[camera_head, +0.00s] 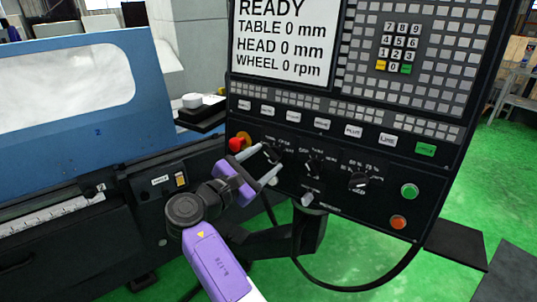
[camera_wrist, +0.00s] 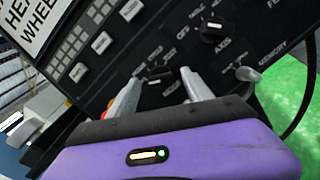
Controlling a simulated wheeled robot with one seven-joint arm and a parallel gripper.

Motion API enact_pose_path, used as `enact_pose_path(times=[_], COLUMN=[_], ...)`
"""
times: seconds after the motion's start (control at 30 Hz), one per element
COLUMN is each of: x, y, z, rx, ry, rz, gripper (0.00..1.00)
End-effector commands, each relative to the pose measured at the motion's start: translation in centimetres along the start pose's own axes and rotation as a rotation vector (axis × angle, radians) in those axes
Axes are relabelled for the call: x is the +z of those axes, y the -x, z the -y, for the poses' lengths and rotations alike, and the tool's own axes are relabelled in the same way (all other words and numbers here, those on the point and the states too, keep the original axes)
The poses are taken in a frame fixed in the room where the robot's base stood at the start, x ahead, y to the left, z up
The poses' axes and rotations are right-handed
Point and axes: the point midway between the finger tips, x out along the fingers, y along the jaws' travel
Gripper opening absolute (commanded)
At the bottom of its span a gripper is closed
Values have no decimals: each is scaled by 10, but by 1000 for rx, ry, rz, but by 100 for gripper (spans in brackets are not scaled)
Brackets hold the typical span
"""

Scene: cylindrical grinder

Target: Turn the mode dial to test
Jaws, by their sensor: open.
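A black dial (camera_head: 271,152) sits at the left of the lower row on the control panel. It also shows in the wrist view (camera_wrist: 158,72), with a pale pointer mark. The small lettering around it is too blurred to read for sure, so I cannot confirm it is the mode dial or what it is set to. My gripper (camera_head: 268,160) is open, its two pale fingers reaching toward this dial from the lower left. In the wrist view my gripper (camera_wrist: 160,83) has one finger on each side of the dial. I cannot tell whether they touch it.
A second dial (camera_wrist: 213,31), marked AXIS, is close to the right finger. A third dial (camera_head: 359,182) is farther right. A silver lever (camera_head: 308,199) juts out below them. A red emergency button (camera_head: 237,144) is close to the left finger. Green (camera_head: 410,191) and orange (camera_head: 398,222) buttons are at right.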

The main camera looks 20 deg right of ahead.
Motion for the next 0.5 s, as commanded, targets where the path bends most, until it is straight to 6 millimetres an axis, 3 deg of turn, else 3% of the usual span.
enact_pose_path(times=[0.2,0.5], x=[0,0], y=[-21,-24], z=[0,0], rx=[0,2], ry=[0,-1], rz=[0,-1], gripper=[59,59])
